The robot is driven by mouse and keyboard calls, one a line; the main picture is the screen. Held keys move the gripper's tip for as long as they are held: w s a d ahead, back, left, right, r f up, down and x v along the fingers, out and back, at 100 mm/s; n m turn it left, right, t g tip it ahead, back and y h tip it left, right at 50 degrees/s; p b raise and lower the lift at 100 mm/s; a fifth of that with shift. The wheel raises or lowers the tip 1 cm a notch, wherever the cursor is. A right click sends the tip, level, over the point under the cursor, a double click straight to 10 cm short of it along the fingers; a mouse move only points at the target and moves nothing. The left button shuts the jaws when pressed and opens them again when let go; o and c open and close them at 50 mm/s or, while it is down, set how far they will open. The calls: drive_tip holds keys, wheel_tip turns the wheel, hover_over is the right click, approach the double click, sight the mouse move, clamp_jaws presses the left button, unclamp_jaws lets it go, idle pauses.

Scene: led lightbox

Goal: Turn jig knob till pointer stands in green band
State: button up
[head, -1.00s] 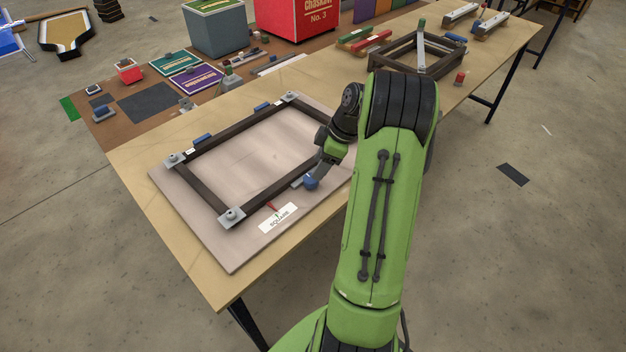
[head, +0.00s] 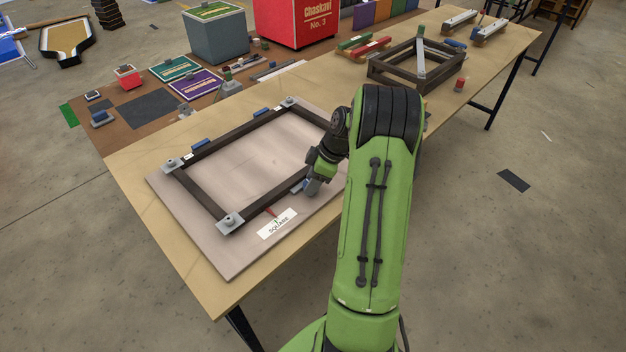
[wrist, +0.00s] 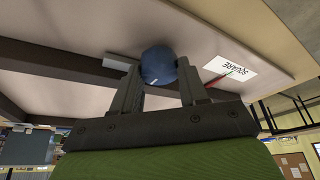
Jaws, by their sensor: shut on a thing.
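The jig knob is blue and round; in the wrist view the knob (wrist: 158,66) sits between the two fingers of my gripper (wrist: 160,85), which is shut on it. In the head view my gripper (head: 312,186) is at the front side of the dark frame (head: 202,195) and mostly hides the knob. A white card marked SQUARE (head: 277,224) lies left of the gripper on the pale board (head: 215,250). A red pointer (head: 271,211) reaches the card's upper edge. In the wrist view the red pointer (wrist: 217,79) lies near a small green mark on the card (wrist: 231,68).
Grey corner clamps (head: 230,222) and blue pieces (head: 200,145) sit around the frame. A second dark frame (head: 415,70) stands further back on the table (head: 125,155). Boxes and small parts fill the brown surface (head: 130,85) at the back left.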

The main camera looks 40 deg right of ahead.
drive_tip(key=shift+m, duration=0.3)
drive_tip(key=m+h+b, duration=0.1)
drive_tip(key=m, duration=0.2)
drive_tip(key=shift+a+m+t+b, duration=0.1)
drive_tip(key=shift+m+t+b, duration=0.2)
drive_tip(key=shift+b, duration=0.1)
drive_tip(key=m+h+b, duration=0.1)
drive_tip(key=m, duration=0.2)
drive_tip(key=shift+a+m+h, duration=0.15)
drive_tip(key=shift+m+h, duration=0.15)
drive_tip(key=shift+h, duration=0.1)
drive_tip(key=m, duration=0.2)
drive_tip(key=m+h+b, duration=0.1)
drive_tip(key=m, duration=0.1)
drive_tip(key=shift+a+h, duration=0.1)
drive_tip(key=shift+h, duration=0.2)
drive_tip(key=shift+m+h, duration=0.6)
drive_tip(key=shift+m, duration=1.4)
drive_tip(key=shift+g, duration=0.4)
drive_tip(key=o, duration=0.8)
drive_tip(key=shift+r, duration=0.1)
